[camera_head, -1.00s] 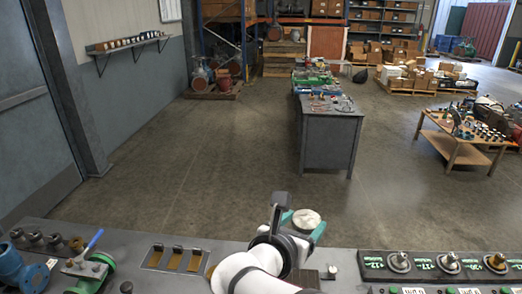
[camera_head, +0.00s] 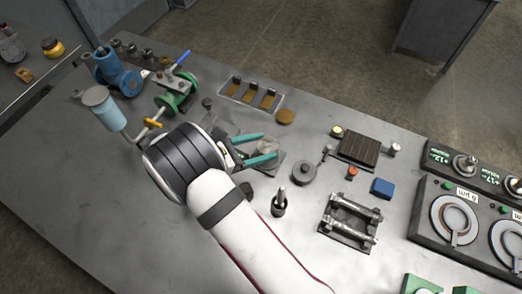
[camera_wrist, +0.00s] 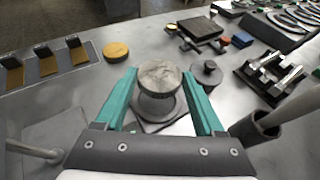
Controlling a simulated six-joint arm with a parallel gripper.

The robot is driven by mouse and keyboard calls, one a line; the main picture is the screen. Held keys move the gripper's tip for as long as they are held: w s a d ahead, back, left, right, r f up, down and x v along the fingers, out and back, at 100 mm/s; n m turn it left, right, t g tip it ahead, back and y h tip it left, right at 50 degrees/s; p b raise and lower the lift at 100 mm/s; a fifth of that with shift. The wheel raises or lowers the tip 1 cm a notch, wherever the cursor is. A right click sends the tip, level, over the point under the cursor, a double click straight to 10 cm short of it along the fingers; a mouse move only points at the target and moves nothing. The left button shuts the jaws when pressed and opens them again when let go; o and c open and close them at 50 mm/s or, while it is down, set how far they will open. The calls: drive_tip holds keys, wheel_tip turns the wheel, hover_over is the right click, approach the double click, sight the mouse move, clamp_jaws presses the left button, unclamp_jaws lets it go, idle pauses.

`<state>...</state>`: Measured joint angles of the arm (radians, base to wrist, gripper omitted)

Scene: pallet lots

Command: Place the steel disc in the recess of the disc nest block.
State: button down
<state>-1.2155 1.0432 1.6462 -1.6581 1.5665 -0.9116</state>
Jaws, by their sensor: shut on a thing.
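The steel disc (camera_wrist: 160,72) is pale and mottled on top, and it sits between the teal fingertips of my gripper (camera_wrist: 160,78) in the wrist view. My gripper is shut on it. The disc also shows between the fingers in the head view (camera_head: 267,145), near the middle of the bench. Below the disc a round grey part on a square plate (camera_wrist: 149,128) shows between the fingers. It may be the disc nest block, but the disc and fingers hide much of it and no recess can be made out. I cannot tell whether disc and block touch.
A grey knobbed weight (camera_head: 305,173) stands just right of the gripper. An upright pin in a dark cup (camera_head: 280,202) is nearer. A roller stand (camera_head: 349,222), a blue block (camera_head: 382,188) and a dark slatted plate (camera_head: 358,148) lie right. A green flanged valve (camera_head: 176,97) stands left.

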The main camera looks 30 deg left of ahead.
wheel_tip(320, 180, down, 3)
drive_tip(key=shift+f, duration=0.15)
drive_tip(key=shift+f, duration=0.35)
